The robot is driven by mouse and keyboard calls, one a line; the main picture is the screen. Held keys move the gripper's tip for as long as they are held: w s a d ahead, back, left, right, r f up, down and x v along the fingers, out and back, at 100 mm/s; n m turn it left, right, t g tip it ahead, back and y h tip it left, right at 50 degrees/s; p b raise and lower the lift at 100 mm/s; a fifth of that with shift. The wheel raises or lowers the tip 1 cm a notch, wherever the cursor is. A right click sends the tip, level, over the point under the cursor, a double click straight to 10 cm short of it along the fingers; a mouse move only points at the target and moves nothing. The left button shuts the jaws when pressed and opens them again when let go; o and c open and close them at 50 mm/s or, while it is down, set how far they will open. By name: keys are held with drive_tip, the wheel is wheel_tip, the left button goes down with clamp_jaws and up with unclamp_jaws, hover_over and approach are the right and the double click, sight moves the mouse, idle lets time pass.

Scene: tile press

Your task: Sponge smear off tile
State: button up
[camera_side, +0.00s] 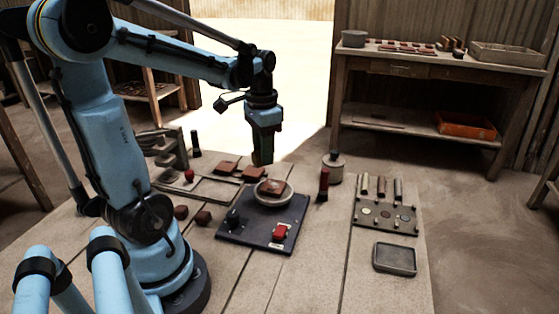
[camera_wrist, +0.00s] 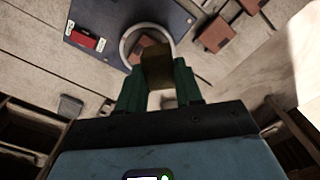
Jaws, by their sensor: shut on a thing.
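The tile (camera_side: 270,187) is reddish-brown and lies inside a pale round ring (camera_side: 287,195) on a dark base plate (camera_side: 258,235). In the wrist view the tile (camera_wrist: 142,47) is partly hidden behind the sponge. I cannot make out a smear on it. My gripper (camera_side: 263,150) points down, above the back of the ring and apart from the tile. In the wrist view its green fingers (camera_wrist: 158,85) are shut on the sponge (camera_wrist: 157,68), a brownish block.
The base plate carries a red switch (camera_side: 280,232) and a dark knob (camera_side: 233,218). More tiles (camera_side: 226,168) lie behind. A red-handled tool (camera_side: 323,186) and a round pot (camera_side: 333,168) stand to the right. A grey tray (camera_side: 395,258) lies front right.

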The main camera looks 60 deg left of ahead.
drive_tip(key=shift+f, duration=2)
drive_tip(key=shift+w+d+f, duration=0.1)
drive_tip(key=shift+w+f, duration=0.05)
drive_tip(key=shift+f, duration=0.75)
drive_tip(key=shift+w+d+f, duration=0.1)
drive_tip(key=shift+w+d, duration=0.45)
drive_tip(key=shift+d, duration=0.05)
drive_tip(key=shift+c, duration=0.3)
drive_tip(key=shift+w+d, duration=1.3)
drive_tip(key=shift+d, duration=0.1)
drive_tip(key=shift+s+a, duration=2)
drive_tip(key=shift+a, duration=0.15)
drive_tip(key=shift+r, duration=4.2)
